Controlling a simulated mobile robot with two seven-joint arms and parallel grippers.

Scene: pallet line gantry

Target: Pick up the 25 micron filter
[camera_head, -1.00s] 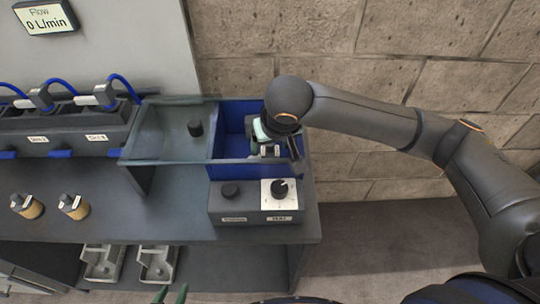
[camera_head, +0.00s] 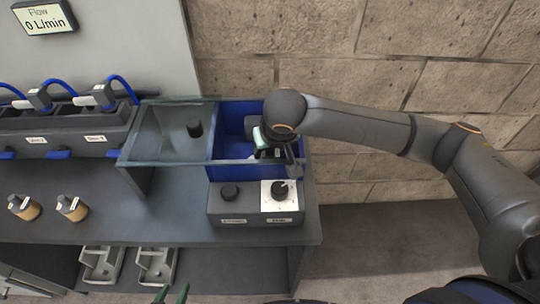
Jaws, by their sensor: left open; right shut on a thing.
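My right gripper (camera_head: 272,154) points down into the blue bin (camera_head: 230,172) at the right end of the bench. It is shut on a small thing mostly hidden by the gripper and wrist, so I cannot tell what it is. Two tan cartridges with dark caps stand on the bench at the left, one at the far left (camera_head: 26,209) and one beside it (camera_head: 75,210). I cannot read a micron marking on either. The green fingertips of my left gripper (camera_head: 171,295) show at the bottom edge, apart, open and empty.
A clear-walled grey tray (camera_head: 160,150) with a dark knob inside adjoins the blue bin. A control box (camera_head: 255,218) with two knobs stands in front. Housings with blue hoses (camera_head: 60,130) line the back left. Grey holders (camera_head: 155,265) sit on the lower shelf.

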